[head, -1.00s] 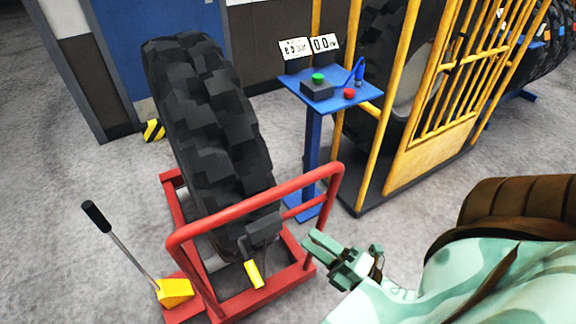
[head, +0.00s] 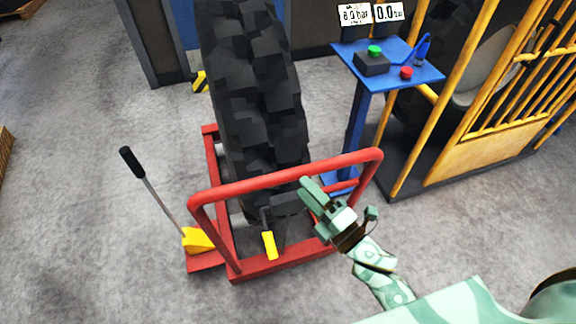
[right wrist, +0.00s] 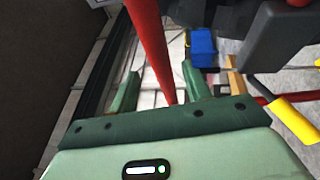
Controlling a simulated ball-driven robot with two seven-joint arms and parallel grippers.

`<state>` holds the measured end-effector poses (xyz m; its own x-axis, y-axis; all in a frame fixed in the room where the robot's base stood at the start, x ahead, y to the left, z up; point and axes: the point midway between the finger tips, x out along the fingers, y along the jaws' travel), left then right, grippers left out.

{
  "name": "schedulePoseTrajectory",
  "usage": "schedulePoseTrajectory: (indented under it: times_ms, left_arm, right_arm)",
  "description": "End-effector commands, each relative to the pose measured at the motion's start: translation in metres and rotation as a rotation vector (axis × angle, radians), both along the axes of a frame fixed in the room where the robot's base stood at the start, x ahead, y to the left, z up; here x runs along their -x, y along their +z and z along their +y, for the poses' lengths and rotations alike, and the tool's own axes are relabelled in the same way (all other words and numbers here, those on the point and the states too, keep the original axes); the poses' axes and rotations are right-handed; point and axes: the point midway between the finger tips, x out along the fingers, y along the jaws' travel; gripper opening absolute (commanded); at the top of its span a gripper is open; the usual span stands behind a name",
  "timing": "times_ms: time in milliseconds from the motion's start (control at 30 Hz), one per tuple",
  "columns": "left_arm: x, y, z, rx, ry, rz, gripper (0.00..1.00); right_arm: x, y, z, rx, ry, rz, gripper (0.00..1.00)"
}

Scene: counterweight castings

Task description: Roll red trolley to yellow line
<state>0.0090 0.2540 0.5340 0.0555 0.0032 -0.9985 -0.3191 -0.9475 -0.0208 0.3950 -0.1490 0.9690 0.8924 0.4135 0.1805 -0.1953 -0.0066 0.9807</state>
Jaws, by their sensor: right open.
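The red trolley (head: 285,265) stands on the floor in the middle of the head view. A large black tyre (head: 258,105) stands upright on it. Its red push bar (head: 245,183) runs across the near side. My right gripper (head: 316,194) is open at the right half of this bar. In the right wrist view the bar (right wrist: 150,50) passes between the two spread fingers of the gripper (right wrist: 160,88); I cannot tell whether they touch it. My left gripper is not in view. No yellow floor line shows.
A lever with a black grip (head: 131,162) rises at the trolley's left from a yellow block (head: 198,240). A blue stand (head: 385,62) with buttons and displays is behind right, beside a yellow cage (head: 510,95).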

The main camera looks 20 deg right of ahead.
Motion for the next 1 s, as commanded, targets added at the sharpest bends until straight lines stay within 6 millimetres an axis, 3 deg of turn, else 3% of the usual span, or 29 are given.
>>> schedulePoseTrajectory:
  times_ms: [100, 300, 733, 767, 900, 1000]
  left_arm:
    - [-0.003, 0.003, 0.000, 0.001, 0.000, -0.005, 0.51]
    - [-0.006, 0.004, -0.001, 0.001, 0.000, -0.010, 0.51]
    - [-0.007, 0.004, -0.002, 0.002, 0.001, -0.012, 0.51]
    - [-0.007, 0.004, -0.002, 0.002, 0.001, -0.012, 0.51]
    - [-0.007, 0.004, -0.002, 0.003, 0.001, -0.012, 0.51]
    - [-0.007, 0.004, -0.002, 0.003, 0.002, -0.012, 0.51]
  right_arm:
    - [-0.026, 0.007, 0.012, -0.001, 0.000, -0.003, 0.49]
    - [-0.056, 0.011, 0.026, -0.001, 0.000, 0.000, 0.49]
    - [-0.068, 0.013, 0.031, -0.001, -0.001, 0.001, 0.49]
    - [-0.068, 0.013, 0.031, -0.001, -0.001, 0.001, 0.43]
    - [-0.067, 0.013, 0.031, -0.001, -0.001, 0.001, 0.04]
    - [-0.067, 0.013, 0.031, -0.001, -0.001, 0.001, 0.00]
